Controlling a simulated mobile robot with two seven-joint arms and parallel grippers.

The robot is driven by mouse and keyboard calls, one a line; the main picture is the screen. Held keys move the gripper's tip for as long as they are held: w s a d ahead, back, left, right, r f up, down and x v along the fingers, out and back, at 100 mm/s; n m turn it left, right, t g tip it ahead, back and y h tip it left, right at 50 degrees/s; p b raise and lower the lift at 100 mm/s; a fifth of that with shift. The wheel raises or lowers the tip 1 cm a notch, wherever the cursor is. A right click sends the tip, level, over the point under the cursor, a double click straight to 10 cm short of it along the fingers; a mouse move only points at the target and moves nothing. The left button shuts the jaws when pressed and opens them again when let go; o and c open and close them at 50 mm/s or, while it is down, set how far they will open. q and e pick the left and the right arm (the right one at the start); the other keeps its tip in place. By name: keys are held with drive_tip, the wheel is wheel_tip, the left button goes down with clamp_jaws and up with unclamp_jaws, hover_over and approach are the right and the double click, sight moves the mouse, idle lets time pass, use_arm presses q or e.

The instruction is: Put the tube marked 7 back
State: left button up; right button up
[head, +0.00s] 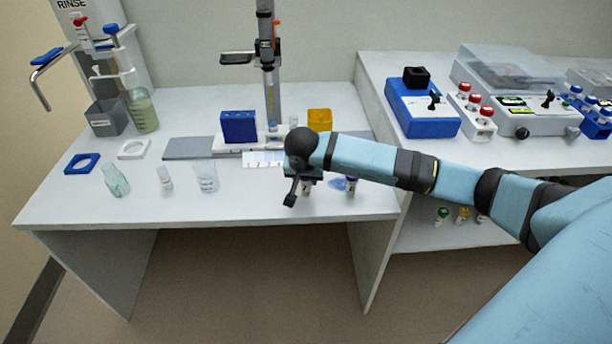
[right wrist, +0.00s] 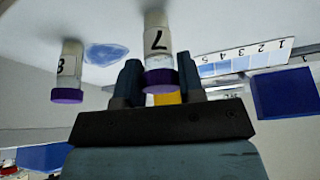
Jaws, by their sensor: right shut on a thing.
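The tube marked 7 (right wrist: 156,40) has a white label and a purple cap. In the right wrist view, which is upside down, it is between the fingers of my right gripper (right wrist: 160,78), which is shut on it near the cap. In the head view my right gripper (head: 298,190) is over the front right of the left bench, and the arm hides most of the tube. I cannot tell whether the tube's base touches the bench. The tube marked 8 (right wrist: 68,70), also purple-capped, stands apart beside it; it also shows in the head view (head: 351,186).
A blue patch (head: 338,184) lies on the bench near the tubes. A numbered strip (head: 262,158), a blue block (head: 239,127) and a yellow block (head: 320,119) are behind. Glassware, including a beaker (head: 206,177), stands left. Capped tubes (head: 462,215) stand on the lower right shelf.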

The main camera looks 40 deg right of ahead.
drive_tip(key=shift+f, duration=0.15)
drive_tip(key=o, duration=1)
